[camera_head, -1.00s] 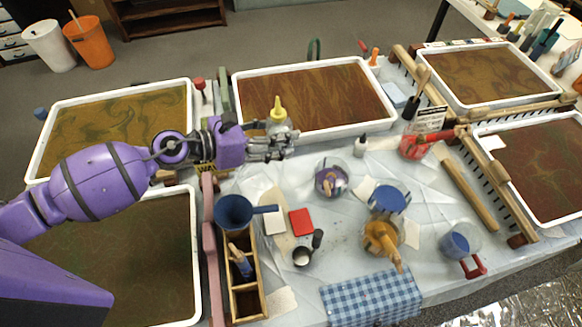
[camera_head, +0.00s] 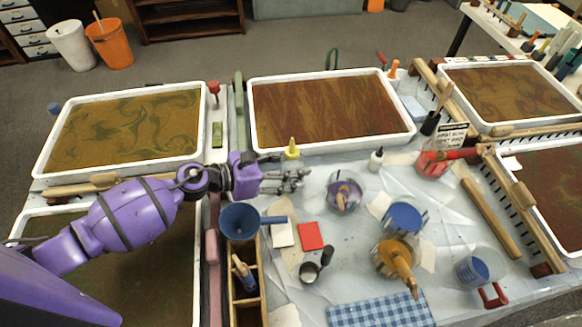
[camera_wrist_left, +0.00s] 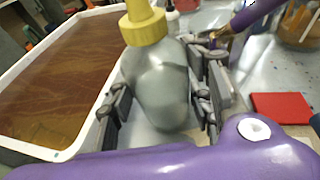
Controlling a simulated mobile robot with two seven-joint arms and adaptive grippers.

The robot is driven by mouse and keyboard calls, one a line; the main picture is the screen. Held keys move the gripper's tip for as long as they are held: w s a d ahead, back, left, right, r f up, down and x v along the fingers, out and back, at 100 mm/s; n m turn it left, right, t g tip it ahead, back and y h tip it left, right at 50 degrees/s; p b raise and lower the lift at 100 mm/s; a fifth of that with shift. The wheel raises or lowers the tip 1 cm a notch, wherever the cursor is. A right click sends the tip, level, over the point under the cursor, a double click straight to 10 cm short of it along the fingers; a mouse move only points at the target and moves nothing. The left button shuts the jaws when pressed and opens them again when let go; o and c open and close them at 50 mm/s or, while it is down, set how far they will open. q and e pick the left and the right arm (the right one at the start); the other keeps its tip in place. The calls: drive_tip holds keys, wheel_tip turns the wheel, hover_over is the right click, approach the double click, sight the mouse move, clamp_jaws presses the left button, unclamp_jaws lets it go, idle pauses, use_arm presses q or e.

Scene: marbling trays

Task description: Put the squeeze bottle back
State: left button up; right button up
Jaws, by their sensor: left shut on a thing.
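The squeeze bottle (camera_wrist_left: 160,88) has a clear greyish body and a yellow cap. In the left wrist view it stands between the fingers of my left gripper (camera_wrist_left: 165,95), which is shut on it. In the head view my left gripper (camera_head: 287,179) is at the front edge of the middle tray, and only the yellow nozzle (camera_head: 291,149) shows clearly above the fingers. The gripper hides most of the body. I cannot tell whether its base touches the table. My right gripper is not in view.
A red card (camera_head: 311,236), a glass jar (camera_head: 343,193) and a small white bottle (camera_head: 376,158) are to the right.

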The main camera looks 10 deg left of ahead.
sight(281, 170)
use_arm(q)
drive_tip(key=shift+f, duration=0.15)
drive_tip(key=o, duration=0.7)
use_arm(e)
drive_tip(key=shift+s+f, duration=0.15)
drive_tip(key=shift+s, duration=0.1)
use_arm(q)
drive_tip(key=shift+o, duration=0.2)
drive_tip(key=shift+s+a+r, duration=0.1)
drive_tip(key=shift+r, duration=0.15)
drive_tip(key=b+v, duration=0.1)
drive_tip(key=v, duration=0.5)
drive_tip(key=shift+s+a+f, duration=0.15)
drive_tip(key=shift+s+a, duration=0.05)
drive_tip(key=shift+s, duration=0.05)
drive_tip(key=shift+s+a, duration=0.15)
drive_tip(key=shift+a, duration=0.05)
drive_tip(key=shift+r, duration=0.25)
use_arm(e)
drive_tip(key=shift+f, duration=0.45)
use_arm(q)
drive_tip(key=shift+a, duration=0.1)
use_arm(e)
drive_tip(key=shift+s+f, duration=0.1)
